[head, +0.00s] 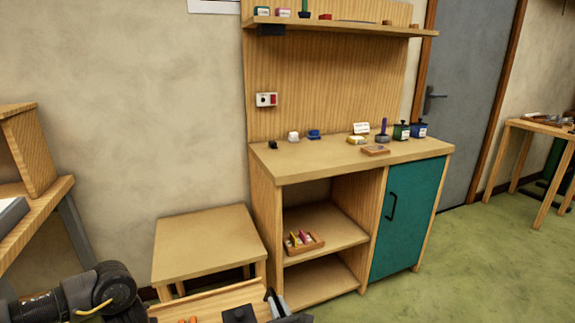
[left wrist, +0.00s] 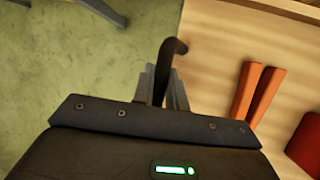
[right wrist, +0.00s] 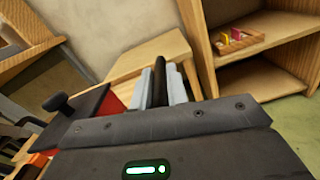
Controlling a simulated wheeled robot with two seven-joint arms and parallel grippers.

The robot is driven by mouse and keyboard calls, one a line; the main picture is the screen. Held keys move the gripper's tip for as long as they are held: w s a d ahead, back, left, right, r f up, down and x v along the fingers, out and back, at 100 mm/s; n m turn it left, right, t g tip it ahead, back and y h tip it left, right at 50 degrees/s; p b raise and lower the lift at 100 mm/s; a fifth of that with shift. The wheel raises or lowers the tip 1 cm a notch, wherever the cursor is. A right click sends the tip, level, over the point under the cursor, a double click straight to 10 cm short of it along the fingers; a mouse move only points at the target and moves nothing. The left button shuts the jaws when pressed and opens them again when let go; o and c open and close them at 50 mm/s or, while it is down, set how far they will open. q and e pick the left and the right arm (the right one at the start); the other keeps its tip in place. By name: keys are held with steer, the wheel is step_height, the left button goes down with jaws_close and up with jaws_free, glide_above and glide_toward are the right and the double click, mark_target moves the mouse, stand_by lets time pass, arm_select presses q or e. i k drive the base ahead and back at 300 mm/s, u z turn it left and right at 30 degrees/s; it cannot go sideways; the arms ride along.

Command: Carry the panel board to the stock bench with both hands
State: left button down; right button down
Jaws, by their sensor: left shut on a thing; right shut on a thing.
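The panel board (head: 205,302) is at the bottom edge of the head view, pale wood, partly cut off. Orange sticks lie on it; they also show in the left wrist view (left wrist: 258,95). A dark block (head: 238,314) sits towards its right end. My left gripper (left wrist: 162,88) is shut on a black curved handle (left wrist: 174,50) at the board's edge. My right gripper (head: 275,306) is shut on a black handle (right wrist: 159,80) at the other end. A low wooden bench (head: 205,245) stands just beyond the board; no label shows which bench is the stock bench.
A taller wooden workbench (head: 330,165) with a teal door (head: 408,218) stands right of the low bench, small items on top and a small tray (head: 302,243) on its shelf. A wooden bench (head: 45,215) is at far left.

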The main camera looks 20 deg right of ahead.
mark_target(303, 157)
steer(key=z, duration=2.2)
steer(key=i, duration=1.7)
steer(key=u, duration=2.2)
